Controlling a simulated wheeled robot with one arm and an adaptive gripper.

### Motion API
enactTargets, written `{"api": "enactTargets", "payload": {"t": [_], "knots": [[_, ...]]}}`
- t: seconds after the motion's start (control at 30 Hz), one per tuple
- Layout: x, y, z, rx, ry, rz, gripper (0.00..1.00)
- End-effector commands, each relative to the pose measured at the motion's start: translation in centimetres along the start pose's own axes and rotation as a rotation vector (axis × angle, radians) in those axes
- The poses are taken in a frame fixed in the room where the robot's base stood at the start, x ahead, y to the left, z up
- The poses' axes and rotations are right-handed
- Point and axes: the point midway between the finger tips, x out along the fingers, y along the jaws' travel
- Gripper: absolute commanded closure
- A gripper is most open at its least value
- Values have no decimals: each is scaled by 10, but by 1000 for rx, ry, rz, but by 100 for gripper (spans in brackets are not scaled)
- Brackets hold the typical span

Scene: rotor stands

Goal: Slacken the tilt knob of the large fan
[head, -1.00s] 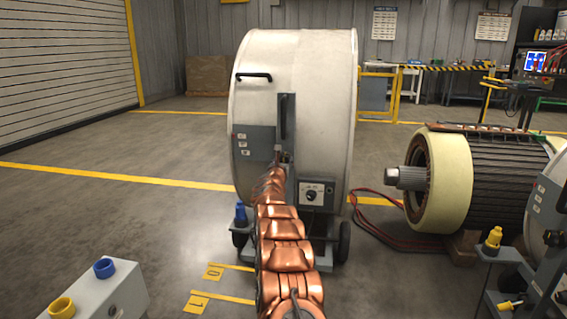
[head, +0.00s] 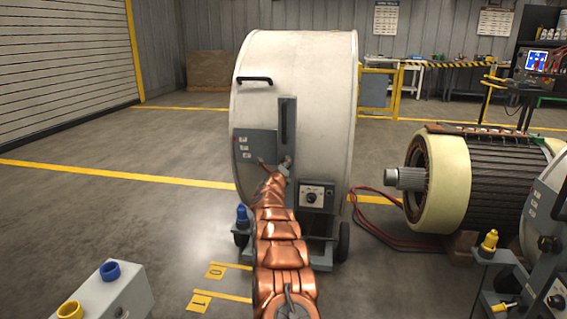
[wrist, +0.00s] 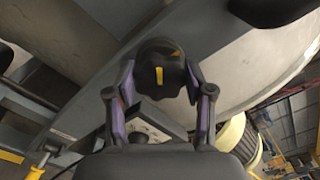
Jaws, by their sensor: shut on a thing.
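The large fan (head: 298,75) is a big off-white drum with a grey slotted bracket (head: 288,120) on its near side. Its tilt knob (wrist: 160,68) is dark and round with a yellow mark, seen in the wrist view. My gripper (wrist: 160,90) has one finger on each side of the knob and is shut on it. The yellow mark looks nearly upright in that view. In the head view my arm hides the knob and the fingers.
A grey control box with a dial (head: 312,196) sits right of my arm on the fan's stand. A blue-capped post (head: 242,215) stands left of it. A motor rotor (head: 450,180) and red cables lie to the right. Open floor (head: 100,215) is at left.

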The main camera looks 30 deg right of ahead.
Motion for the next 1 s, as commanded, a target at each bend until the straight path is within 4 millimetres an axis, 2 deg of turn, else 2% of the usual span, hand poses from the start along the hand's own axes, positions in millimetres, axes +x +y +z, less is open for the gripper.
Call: {"api": "enactTargets", "payload": {"t": [0.7, 1.0], "knots": [[0, 1, 0, -677, 2, 5, 82], [0, 2, 0, -904, 1, 1, 82]]}}
